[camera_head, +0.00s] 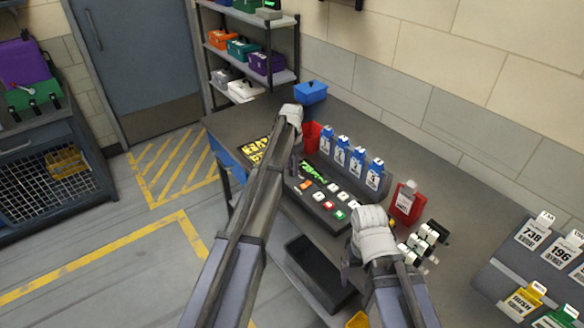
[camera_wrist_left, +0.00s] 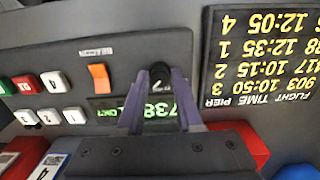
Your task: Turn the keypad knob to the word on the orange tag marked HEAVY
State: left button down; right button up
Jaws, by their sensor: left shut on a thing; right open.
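The keypad (camera_head: 322,197) is a dark panel on the bench with a green-lit display, an orange switch and several coloured keys. My right gripper (camera_head: 346,274) is open and empty near the bench's front edge. No orange tag marked HEAVY can be made out.
A tag rack (camera_head: 490,278) at the right holds white tags 738 and 196, a yellow tag (camera_head: 522,302) and a green tag (camera_head: 558,318). Blue-topped tags (camera_head: 342,157) stand behind the keypad. A black board (camera_wrist_left: 262,60) with yellow flight times lies beside it. A red box (camera_head: 408,204) stands behind my right gripper.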

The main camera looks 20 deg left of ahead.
dwell(0.4)
pick_arm(q)
jog(key=c, duration=0.6)
grip_release()
jog(key=shift+o, duration=0.2)
notch_tip(320, 180, up, 8)
jog(key=p, duration=0.8)
jog(key=shift+f, duration=0.1)
